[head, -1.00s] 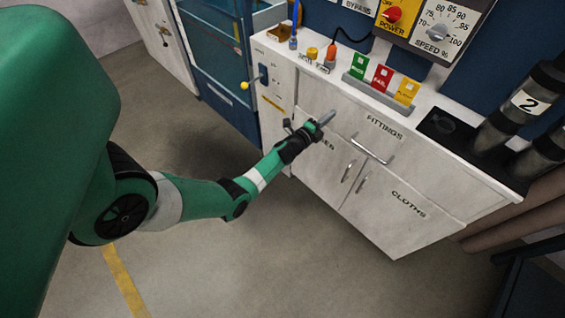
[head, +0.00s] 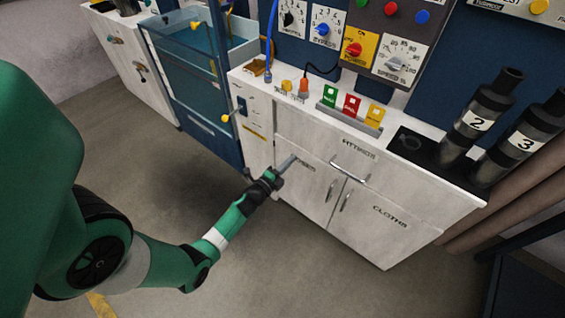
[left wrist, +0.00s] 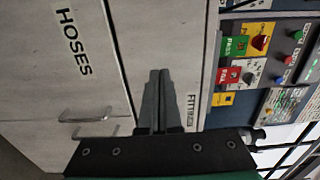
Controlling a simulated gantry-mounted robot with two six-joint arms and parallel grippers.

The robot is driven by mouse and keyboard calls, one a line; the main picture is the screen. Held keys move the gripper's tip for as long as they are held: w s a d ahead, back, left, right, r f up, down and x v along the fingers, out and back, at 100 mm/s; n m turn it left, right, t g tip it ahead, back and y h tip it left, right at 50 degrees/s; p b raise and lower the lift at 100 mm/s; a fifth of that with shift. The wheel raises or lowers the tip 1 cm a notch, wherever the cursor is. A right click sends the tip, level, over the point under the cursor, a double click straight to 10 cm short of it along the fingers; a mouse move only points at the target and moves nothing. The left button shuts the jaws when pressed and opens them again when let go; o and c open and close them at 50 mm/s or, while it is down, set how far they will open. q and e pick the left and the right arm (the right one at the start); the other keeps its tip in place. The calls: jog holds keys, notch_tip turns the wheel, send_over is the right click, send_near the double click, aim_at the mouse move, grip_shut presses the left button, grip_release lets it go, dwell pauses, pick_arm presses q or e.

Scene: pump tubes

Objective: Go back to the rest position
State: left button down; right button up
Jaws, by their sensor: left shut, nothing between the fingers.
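My left gripper (head: 288,163) is shut and empty. I cannot tell whether the tips touch the cabinet. My right gripper is not in view.
The cabinet top carries green, red and yellow cards (head: 352,104). Black tubes numbered 2 (head: 482,118) and 3 (head: 525,140) stand at its right. A drawer handle (head: 350,171) sticks out right of my gripper. Grey floor (head: 290,260) in front is clear.

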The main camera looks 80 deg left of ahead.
pick_arm(q)
jog(key=v, duration=0.3)
